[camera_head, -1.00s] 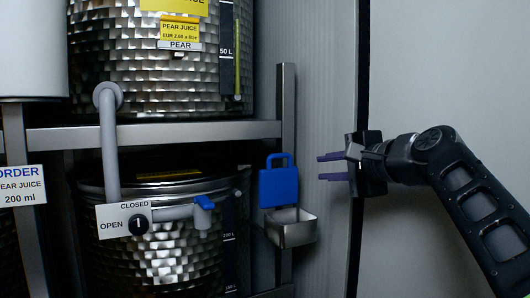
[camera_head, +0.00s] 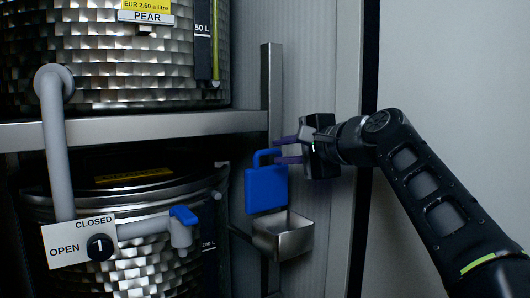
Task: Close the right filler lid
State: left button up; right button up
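The blue filler lid (camera_head: 266,189) stands upright with its loop handle on top, raised at the back of a small square metal filler cup (camera_head: 284,237). The cup's top is uncovered. My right gripper (camera_head: 287,151) comes in from the right, with two purple fingers apart, one above the other. The fingertips are close to the right side of the lid's handle; I cannot tell whether they touch it. Nothing shows between the fingers. My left gripper is not in view.
A steel post (camera_head: 271,95) and shelf bar (camera_head: 140,128) stand beside the lid. At left are a lower steel tank (camera_head: 150,275), a grey pipe (camera_head: 57,145), an OPEN/CLOSED dial (camera_head: 101,247) and a blue-handled tap (camera_head: 183,215). Free room lies right of the cup.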

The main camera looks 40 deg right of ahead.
aim_at(267, 153)
jog(key=p+x, duration=0.2)
jog(key=x, duration=0.4)
jog(key=shift+r, duration=0.1)
jog(key=shift+w+p, duration=0.35)
jog(key=shift+w, duration=0.15)
jog(key=shift+c, duration=0.2)
grip_shut()
jog(key=shift+f, duration=0.25)
dwell(0.5)
